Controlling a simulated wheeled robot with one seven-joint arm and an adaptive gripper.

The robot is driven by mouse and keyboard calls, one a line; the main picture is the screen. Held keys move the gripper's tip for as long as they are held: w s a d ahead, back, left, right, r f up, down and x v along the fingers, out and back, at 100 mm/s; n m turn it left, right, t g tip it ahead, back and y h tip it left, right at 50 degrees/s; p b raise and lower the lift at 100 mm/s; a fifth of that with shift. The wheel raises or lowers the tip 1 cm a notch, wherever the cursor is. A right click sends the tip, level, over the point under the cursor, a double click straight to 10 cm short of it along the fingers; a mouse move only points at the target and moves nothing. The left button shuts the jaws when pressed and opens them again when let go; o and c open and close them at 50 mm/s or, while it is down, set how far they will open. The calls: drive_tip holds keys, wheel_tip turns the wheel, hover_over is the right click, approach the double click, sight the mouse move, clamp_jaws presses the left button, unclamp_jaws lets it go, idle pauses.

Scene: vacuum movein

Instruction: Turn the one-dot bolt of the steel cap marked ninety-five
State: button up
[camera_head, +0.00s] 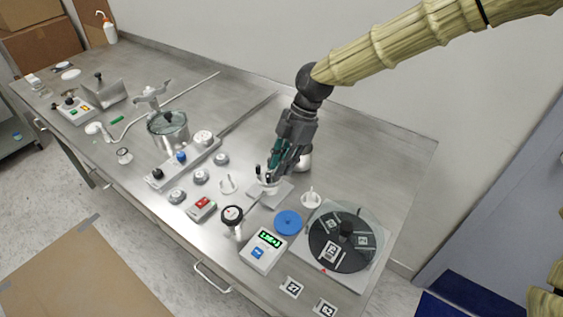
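My gripper (265,175) points down over a small white fitting (268,189) on a grey plate near the bench's middle front. Its fingertips are at or just above this fitting; I cannot tell whether they touch it or how far apart they are. Several small round grey caps stand to the left: one at the back (221,158), one in the middle (200,176) and one at the front (177,196). Their markings are too small to read. I cannot make out which cap is marked ninety-five, nor any one-dot bolt.
A blue disc (288,222), a meter with a green display (263,250) and a black round gauge (232,213) stand close in front. A dark round plate under a clear cover (345,240) is at right. White fittings with upright stems flank my gripper. The far right bench is clear.

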clamp_jaws()
drive_tip(key=shift+m+t+y, duration=0.3)
drive_tip(key=shift+m+t, duration=0.3)
drive_tip(key=shift+m, duration=1)
drive_tip(key=shift+o, duration=1.5)
unclamp_jaws()
drive_tip(key=shift+r, duration=0.1)
drive_tip(key=v, duration=1.2)
drive_tip(key=shift+a, duration=0.1)
